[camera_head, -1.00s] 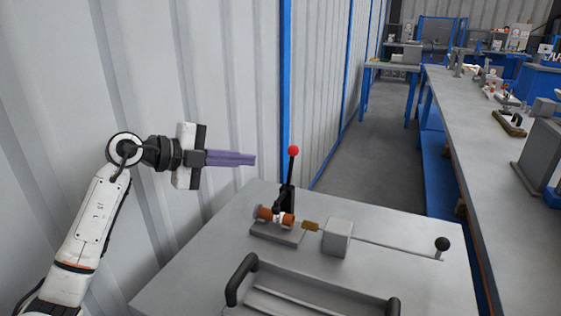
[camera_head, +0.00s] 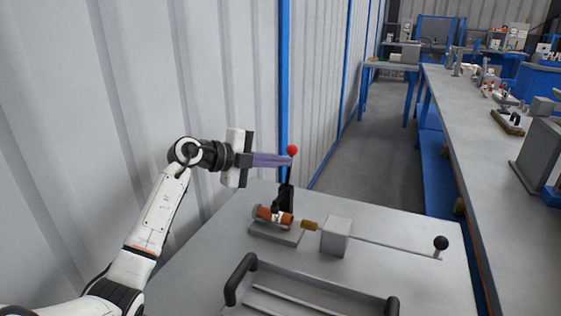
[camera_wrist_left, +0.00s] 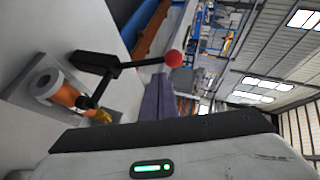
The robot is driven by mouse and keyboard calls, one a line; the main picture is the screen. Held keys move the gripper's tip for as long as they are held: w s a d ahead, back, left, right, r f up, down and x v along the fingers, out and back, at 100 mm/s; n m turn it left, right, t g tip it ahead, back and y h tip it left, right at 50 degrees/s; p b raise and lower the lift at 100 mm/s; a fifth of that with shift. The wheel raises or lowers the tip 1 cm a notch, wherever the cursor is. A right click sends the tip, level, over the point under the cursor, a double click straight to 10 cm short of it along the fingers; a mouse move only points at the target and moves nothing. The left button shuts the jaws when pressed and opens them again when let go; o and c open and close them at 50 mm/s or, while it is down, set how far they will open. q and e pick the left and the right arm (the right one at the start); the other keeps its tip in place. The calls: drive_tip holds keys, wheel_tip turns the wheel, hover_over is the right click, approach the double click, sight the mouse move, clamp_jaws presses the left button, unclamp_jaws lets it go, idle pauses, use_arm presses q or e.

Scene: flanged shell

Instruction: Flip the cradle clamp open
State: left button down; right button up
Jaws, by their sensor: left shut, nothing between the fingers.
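The cradle clamp (camera_head: 285,196) stands on the grey table, its black lever upright with a red ball (camera_head: 292,150) on top. An orange and white flanged shell (camera_head: 274,216) lies in the cradle under it. My left gripper (camera_head: 291,160) is shut and empty, its purple fingers pointing right with their tips at the lever just below the red ball. In the left wrist view the purple fingers (camera_wrist_left: 156,108) end close to the lever and the red ball (camera_wrist_left: 174,58); I cannot tell whether they touch. My right gripper is not in view.
A grey block (camera_head: 336,237) with a brass tip and a long rod ending in a black knob (camera_head: 441,243) sits right of the cradle. A black handle (camera_head: 240,278) is at the table front. A corrugated wall (camera_head: 230,70) stands close behind.

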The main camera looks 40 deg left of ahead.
use_arm(q)
drive_tip(key=shift+w+a+f, duration=0.3)
drive_tip(key=shift+w+f, duration=0.05)
drive_tip(key=shift+w, duration=0.3)
drive_tip(key=shift+r, duration=0.1)
